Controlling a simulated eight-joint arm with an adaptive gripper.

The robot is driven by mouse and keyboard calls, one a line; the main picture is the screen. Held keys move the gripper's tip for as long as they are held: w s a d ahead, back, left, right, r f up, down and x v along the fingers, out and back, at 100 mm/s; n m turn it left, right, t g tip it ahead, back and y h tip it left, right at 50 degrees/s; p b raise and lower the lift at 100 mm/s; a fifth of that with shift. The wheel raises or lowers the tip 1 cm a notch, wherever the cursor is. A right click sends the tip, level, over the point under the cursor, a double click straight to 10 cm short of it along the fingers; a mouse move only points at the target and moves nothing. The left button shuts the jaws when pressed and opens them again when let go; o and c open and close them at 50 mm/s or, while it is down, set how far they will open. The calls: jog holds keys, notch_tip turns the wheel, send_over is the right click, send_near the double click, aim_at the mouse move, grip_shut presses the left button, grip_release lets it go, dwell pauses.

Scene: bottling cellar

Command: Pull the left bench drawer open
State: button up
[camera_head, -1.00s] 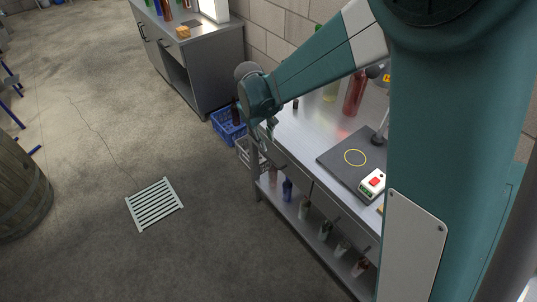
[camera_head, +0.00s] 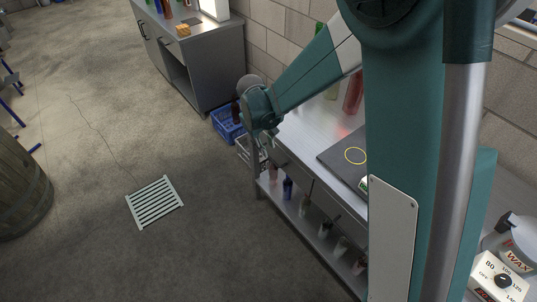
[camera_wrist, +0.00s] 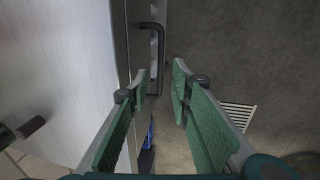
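The steel bench (camera_head: 300,128) stands right of centre in the head view, with its drawer fronts under the top. In the wrist view, the left drawer's black bar handle (camera_wrist: 160,60) stands out from the narrow grey front, beside the bench top (camera_wrist: 60,60). My gripper (camera_wrist: 162,72) is open, one green-padded finger on each side of the handle's line. The bar shows in the gap between the fingertips; I cannot tell whether they touch it. In the head view my gripper (camera_head: 268,143) is at the bench's far front corner, where my wrist partly hides the drawer.
Bottles, including a blue one (camera_head: 288,188), stand on the bench's lower shelf. A blue crate (camera_head: 226,124) is on the floor beyond the bench. A grey mat (camera_head: 335,155) lies on top, partly behind my arm. The floor around the drain grate (camera_head: 155,202) is clear.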

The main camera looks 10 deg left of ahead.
jog(key=shift+w+d+f+b, duration=0.15)
jog(key=shift+f+b, duration=0.05)
jog(key=shift+f, duration=0.8)
jog(key=shift+w+d+f+b, duration=0.1)
jog(key=shift+w+f+b, duration=0.05)
jog(key=shift+f, duration=0.85)
jog(key=shift+w+d+f+b, duration=0.15)
jog(key=shift+f+b, duration=0.05)
jog(key=shift+f, duration=0.8)
grip_shut()
